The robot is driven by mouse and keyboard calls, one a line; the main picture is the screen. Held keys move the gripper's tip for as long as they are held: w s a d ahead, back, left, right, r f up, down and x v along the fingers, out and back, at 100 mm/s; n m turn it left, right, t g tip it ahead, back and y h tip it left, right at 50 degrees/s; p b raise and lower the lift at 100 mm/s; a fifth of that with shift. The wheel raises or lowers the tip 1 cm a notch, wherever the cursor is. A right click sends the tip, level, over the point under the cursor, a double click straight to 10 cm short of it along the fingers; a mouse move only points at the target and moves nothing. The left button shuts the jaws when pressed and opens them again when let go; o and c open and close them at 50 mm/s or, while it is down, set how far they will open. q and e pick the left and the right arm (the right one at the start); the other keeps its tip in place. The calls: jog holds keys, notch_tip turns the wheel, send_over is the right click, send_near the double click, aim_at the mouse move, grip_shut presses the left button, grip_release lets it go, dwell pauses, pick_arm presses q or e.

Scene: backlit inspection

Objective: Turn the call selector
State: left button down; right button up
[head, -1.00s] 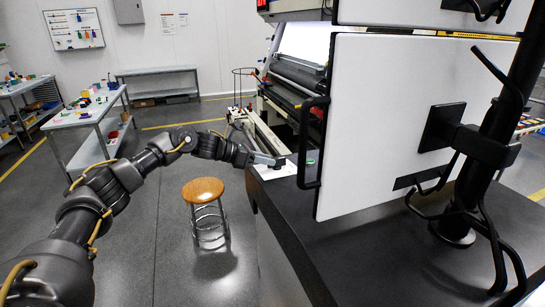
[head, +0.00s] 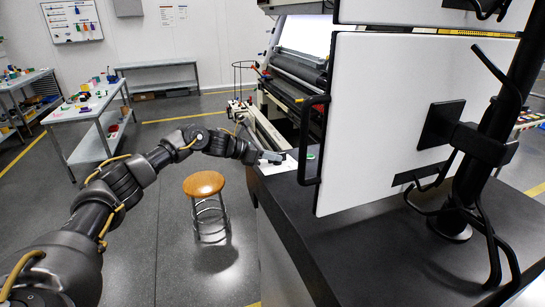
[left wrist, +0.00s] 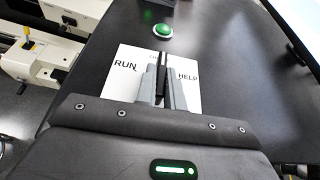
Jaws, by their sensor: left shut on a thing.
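The call selector's white plate (left wrist: 205,88) lies on the dark counter, with RUN printed on its left and HELP on its right in the left wrist view. The plate also shows at the counter's far left corner in the head view (head: 284,167). The selector's dark, narrow handle (left wrist: 163,62) stands over the plate's middle, roughly between the two words. My left gripper (left wrist: 163,84) is shut on this handle, and its fingers hide much of it. In the head view my left gripper (head: 270,158) is over the plate. My right gripper is out of view.
A green push button (left wrist: 163,32) sits just beyond the plate. A large white panel (head: 405,120) on a black stand (head: 490,140) rises right of my left gripper. A stool (head: 204,186) stands on the floor left of the counter (head: 330,245).

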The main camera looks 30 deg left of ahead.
pick_arm(q)
jog(key=shift+n+y, duration=0.3)
jog(key=n+t+y, duration=0.2)
jog(key=shift+s+d+n+y+b, duration=0.15)
jog(key=shift+d+n+y+b, duration=0.15)
jog(key=shift+y+b, duration=0.1)
jog(key=n+y, duration=0.2)
jog(key=y, duration=0.1)
jog(key=shift+d+r+n+t, duration=0.2)
jog(key=shift+n+t, duration=0.1)
jog(key=shift+t, duration=0.1)
jog(key=n+y+p, duration=0.1)
jog(key=y, duration=0.1)
jog(key=n+y+p, duration=0.1)
jog(key=n, duration=0.1)
jog(key=shift+d+r+y+p, duration=0.2)
jog(key=shift+y+p, duration=0.1)
jog(key=shift+y, duration=0.1)
jog(key=shift+f+n+g+y+p, duration=0.15)
jog(key=shift+n+g+y+p, duration=0.15)
jog(key=shift+n+y+p, duration=1.05)
jog(key=shift+y, duration=0.25)
jog(key=c, duration=1.5)
grip_release()
jog(key=shift+f, duration=0.1)
jog(key=shift+d, duration=0.1)
